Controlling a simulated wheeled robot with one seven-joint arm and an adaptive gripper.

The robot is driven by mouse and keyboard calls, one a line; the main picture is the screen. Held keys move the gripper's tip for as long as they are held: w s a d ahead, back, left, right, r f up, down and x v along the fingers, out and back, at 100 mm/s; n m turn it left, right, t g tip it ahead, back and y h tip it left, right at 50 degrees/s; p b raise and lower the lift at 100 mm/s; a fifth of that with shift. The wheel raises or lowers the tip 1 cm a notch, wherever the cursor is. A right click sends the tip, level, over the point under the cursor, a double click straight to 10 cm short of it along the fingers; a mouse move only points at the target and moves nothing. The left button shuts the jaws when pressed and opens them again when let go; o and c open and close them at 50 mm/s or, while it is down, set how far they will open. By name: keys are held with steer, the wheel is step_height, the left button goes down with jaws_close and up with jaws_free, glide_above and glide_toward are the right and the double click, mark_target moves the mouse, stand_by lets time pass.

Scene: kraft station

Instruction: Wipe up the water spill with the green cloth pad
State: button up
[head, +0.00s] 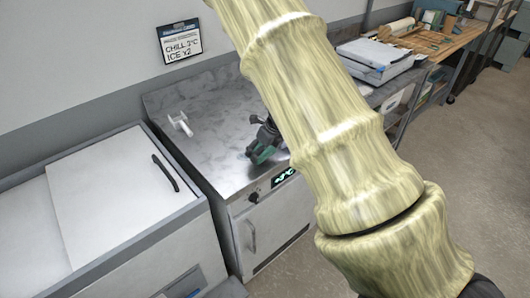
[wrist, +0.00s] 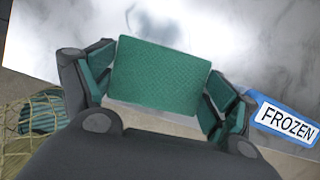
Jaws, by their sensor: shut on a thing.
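My gripper (head: 267,137) is over the front part of the steel top (head: 215,110), close to its front edge. It is shut on the green cloth pad (head: 262,154). In the wrist view the textured green pad (wrist: 158,75) sits flat between the two fingers of my gripper (wrist: 160,84). The steel top (wrist: 235,30) shows beyond the pad, with blurred, cloudy reflections. I cannot tell the water spill from these reflections in either view. Whether the pad touches the steel is unclear. My arm hides the right part of the top in the head view.
A white fitting (head: 180,124) lies at the steel top's back left. A white lid (head: 110,190) with a black handle is at left. A sign (head: 179,43) hangs on the wall. The wrist view shows a blue FROZEN label (wrist: 287,122) and a netted bundle (wrist: 38,122) below the edge.

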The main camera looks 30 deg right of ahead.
steer(key=shift+a+r+p, duration=0.2)
steer(key=shift+r+p, duration=0.3)
steer(key=shift+r, duration=0.45)
steer(key=shift+d+r+p, duration=0.1)
steer(key=shift+r+p, duration=1.1)
steer(key=shift+r, duration=0.5)
